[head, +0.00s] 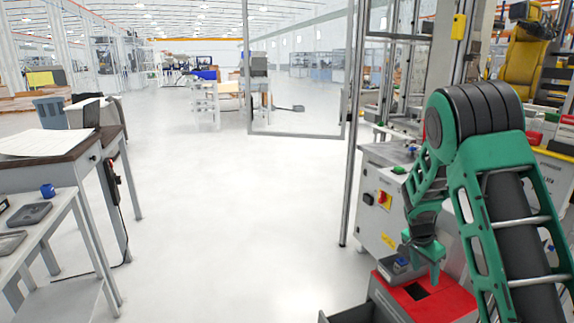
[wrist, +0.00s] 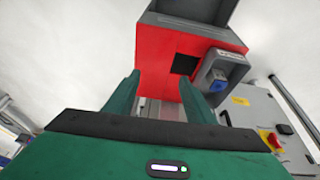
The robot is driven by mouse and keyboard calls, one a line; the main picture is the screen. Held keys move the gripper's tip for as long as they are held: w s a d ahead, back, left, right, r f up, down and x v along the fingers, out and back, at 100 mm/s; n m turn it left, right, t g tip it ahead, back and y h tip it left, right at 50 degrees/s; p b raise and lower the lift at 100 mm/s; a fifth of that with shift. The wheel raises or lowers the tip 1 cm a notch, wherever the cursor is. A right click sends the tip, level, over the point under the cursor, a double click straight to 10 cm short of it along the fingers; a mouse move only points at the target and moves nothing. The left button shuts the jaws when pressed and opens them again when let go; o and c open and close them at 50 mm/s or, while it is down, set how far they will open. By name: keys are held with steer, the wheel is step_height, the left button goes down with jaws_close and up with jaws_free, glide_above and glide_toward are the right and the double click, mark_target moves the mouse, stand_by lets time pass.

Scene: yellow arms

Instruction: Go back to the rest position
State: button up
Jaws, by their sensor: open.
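My gripper (head: 432,262) is at the lower right of the head view, pointing down just above a red-topped box (head: 419,301) with a dark square opening. In the wrist view, the two green fingers of my gripper (wrist: 160,92) stand apart with nothing between them. The red face of the box (wrist: 165,62) lies beyond them, with its dark opening near the right finger. A grey device with a blue part (wrist: 218,84) is fixed beside the opening. Whether the fingers touch the box cannot be told.
A grey control cabinet (head: 378,208) with a red-and-yellow switch stands behind the box. A metal post (head: 350,150) rises left of it. Tables (head: 30,225) with trays and a blue item line the left side. The pale floor (head: 220,220) between is clear.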

steer(key=s+d+r+n+g+y, duration=0.1)
steer(key=s+r+n, duration=0.1)
steer(key=s+r, duration=0.65)
steer(key=s+d+r+n+y, duration=0.1)
steer(key=s+r, duration=0.5)
steer(key=s, duration=0.5)
steer(key=s+a+r+n+y, duration=0.1)
steer(key=s+a+r+n, duration=0.1)
steer(key=s, duration=0.8)
steer(key=s+a+r+n+y, duration=0.1)
steer(key=s+a+r+n, duration=0.1)
steer(key=s, duration=0.9)
steer(key=shift+s+a+r, duration=0.25)
steer(key=shift+a+r, duration=0.25)
steer(key=shift+a, duration=0.2)
